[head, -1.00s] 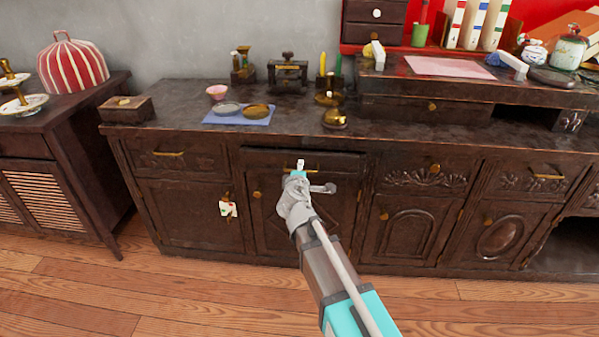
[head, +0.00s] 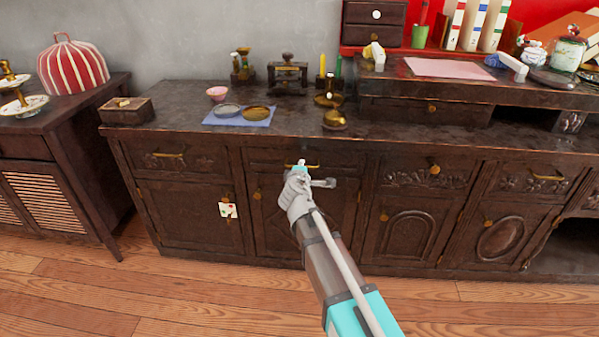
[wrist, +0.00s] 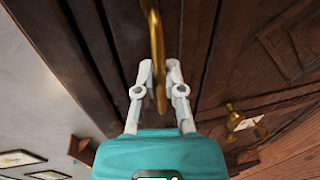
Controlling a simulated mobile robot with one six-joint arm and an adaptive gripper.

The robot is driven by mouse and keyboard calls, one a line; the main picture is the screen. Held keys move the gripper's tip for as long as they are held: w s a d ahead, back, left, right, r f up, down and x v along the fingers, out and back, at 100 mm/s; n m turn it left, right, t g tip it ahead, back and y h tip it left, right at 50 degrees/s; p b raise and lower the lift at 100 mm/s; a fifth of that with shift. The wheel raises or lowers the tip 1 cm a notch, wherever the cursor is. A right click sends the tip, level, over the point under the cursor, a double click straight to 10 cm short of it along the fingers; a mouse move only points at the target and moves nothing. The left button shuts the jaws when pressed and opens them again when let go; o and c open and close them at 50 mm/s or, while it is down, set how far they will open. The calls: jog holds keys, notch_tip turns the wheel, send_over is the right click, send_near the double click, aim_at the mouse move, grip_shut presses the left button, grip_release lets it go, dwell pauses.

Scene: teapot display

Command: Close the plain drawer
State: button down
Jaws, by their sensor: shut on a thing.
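The plain drawer (head: 262,158) is the uncarved one in the upper row of the long dark cabinet. Its front looks about flush with the cabinet face, with no clear gap. Its brass bar handle (head: 314,166) runs across the front, and it also shows in the wrist view (wrist: 155,35). My gripper (head: 301,165) is at this handle. In the wrist view its two pale fingers (wrist: 160,78) are shut on the handle, one on each side. My gripper and arm hide part of the drawer and the door below.
A carved drawer (head: 178,161) is at the left and another (head: 434,170) at the right, both shut. A tag (head: 228,210) hangs by a door below. Pans, scales and a blue mat (head: 212,118) stand on the counter. The wooden floor (head: 200,300) in front is clear.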

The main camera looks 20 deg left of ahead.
jog(key=shift+w+a, duration=0.15)
jog(key=shift+w, duration=0.5)
jog(key=c, duration=0.7)
grip_release()
jog(key=shift+s, duration=0.2)
